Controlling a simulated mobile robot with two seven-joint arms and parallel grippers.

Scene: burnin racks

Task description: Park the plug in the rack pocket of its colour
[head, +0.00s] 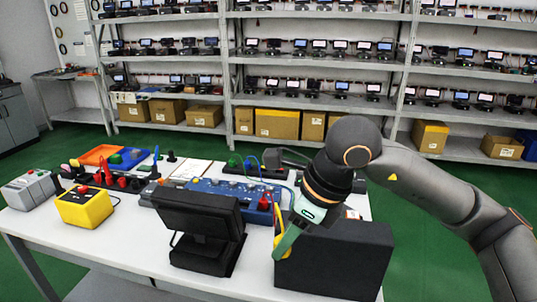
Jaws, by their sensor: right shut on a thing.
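My right gripper (288,237) reaches down from the right, over the front of the white table, between the black monitor-like stand and the black box. It is shut on the plug, which is mostly hidden by the fingers and the wrist, so I cannot tell its colour. A yellow strip shows beside the green finger; I cannot tell what it belongs to. A blue unit (205,187) with coloured knobs lies behind the stand. A dark rack (240,172) with green, blue and red tops stands farther back, with a thin teal cable looping near my wrist. My left gripper is not in view.
The black stand (198,222) and the black box (340,255) crowd the front of the table (125,240). A yellow box (84,207), a grey box (30,190) and an orange tray (98,154) are at left. Clear tabletop lies front left. Shelves (320,54) stand behind.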

